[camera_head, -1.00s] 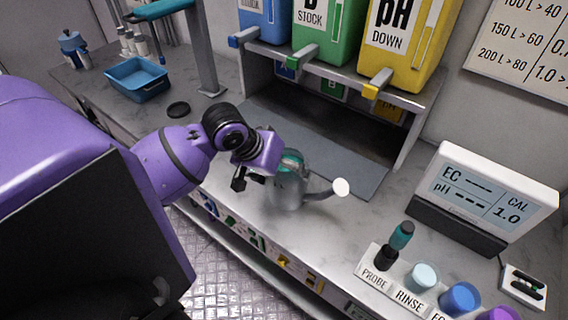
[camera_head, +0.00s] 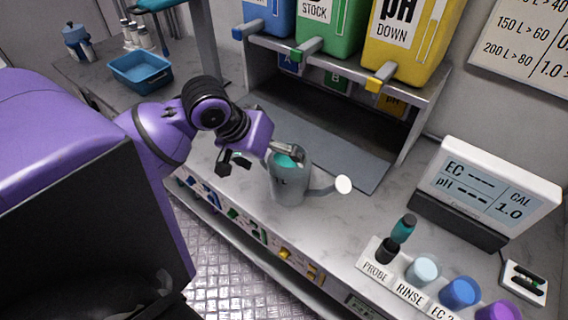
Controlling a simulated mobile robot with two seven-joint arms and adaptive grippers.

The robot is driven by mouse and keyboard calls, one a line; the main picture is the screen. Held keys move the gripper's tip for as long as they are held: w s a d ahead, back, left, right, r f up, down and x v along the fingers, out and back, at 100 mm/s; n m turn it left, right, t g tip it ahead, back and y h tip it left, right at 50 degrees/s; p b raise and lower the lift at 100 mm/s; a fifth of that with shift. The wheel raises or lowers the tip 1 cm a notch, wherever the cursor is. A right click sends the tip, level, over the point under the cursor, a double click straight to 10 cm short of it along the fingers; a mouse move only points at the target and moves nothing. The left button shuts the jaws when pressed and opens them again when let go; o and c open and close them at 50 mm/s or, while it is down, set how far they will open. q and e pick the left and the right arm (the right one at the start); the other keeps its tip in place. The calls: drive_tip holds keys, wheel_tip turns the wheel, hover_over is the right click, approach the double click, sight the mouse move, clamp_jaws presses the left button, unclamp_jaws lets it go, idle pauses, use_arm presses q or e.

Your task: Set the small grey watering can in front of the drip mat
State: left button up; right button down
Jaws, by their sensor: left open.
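The small grey watering can (camera_head: 291,187) stands upright on the counter, its spout pointing right to a white round rose (camera_head: 343,184). Its opening shows teal inside. It is just in front of the near edge of the dark grey drip mat (camera_head: 345,160), which lies under the shelf. My left gripper (camera_head: 256,158) is open at the can's upper left. One dark finger is left of the can and a grey finger is by its rim; I cannot tell whether that finger touches it. The can's handle side is partly hidden. My right gripper is not in view.
Blue, green and yellow canisters (camera_head: 410,35) stand on the shelf above the mat, taps forward. A meter (camera_head: 485,190) and a labelled holder with a probe and cups (camera_head: 422,270) are at the right. A blue tray (camera_head: 141,75) is at the back left.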

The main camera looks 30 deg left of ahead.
use_arm(q)
drive_tip(key=v, duration=0.6)
drive_tip(key=shift+r, duration=0.2)
drive_tip(key=shift+s, duration=0.1)
